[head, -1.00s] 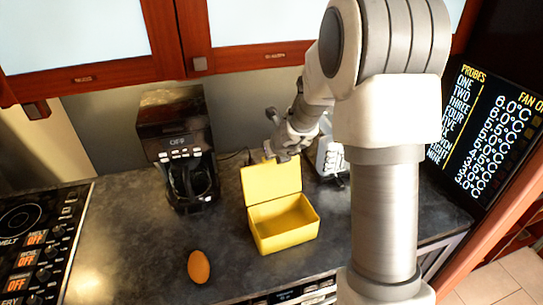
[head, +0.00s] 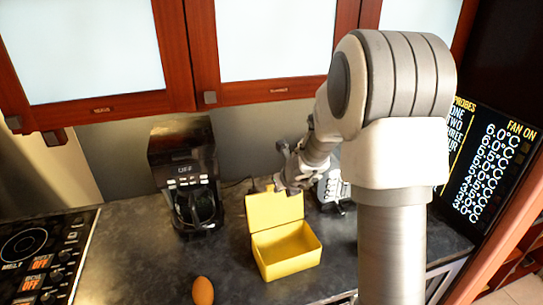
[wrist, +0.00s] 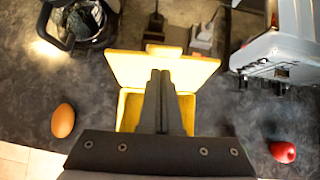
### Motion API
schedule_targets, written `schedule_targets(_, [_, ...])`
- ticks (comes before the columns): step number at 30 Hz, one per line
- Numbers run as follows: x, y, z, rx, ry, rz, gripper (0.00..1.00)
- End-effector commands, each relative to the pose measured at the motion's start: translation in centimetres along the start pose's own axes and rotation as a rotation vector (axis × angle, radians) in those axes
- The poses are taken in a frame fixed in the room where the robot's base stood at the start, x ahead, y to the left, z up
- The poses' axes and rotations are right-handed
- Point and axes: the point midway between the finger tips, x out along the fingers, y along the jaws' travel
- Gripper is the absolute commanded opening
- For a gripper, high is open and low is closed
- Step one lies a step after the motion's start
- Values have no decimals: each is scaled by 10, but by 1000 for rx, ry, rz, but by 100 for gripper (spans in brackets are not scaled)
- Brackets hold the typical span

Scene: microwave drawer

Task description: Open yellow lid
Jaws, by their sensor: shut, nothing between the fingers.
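A yellow box (head: 287,257) stands on the dark counter, and its yellow lid (head: 274,210) is raised at the back, so the inside shows. In the wrist view the lid (wrist: 160,68) lies beyond my fingers, with the box (wrist: 128,108) partly hidden under them. My gripper (wrist: 160,76) is shut with its two fingers together and nothing between them. It is over the box opening, in front of the lid in that view. In the head view my gripper (head: 285,184) is at the lid's top edge; I cannot tell whether it touches.
A coffee maker (head: 185,180) stands left of the box, and a brown egg (head: 203,291) lies at the front. A white appliance (wrist: 280,42) is at the right, with a red item (wrist: 283,152) nearer. A stove (head: 40,255) is at far left.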

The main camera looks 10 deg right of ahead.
Motion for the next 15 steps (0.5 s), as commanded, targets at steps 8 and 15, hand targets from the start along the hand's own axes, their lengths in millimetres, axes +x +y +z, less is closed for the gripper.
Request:
schedule_targets(8, [-7, 2, 30, -6, -7, 2, 0])
schedule_targets(15, [-12, 2, 45, -6, -6, 2, 0])
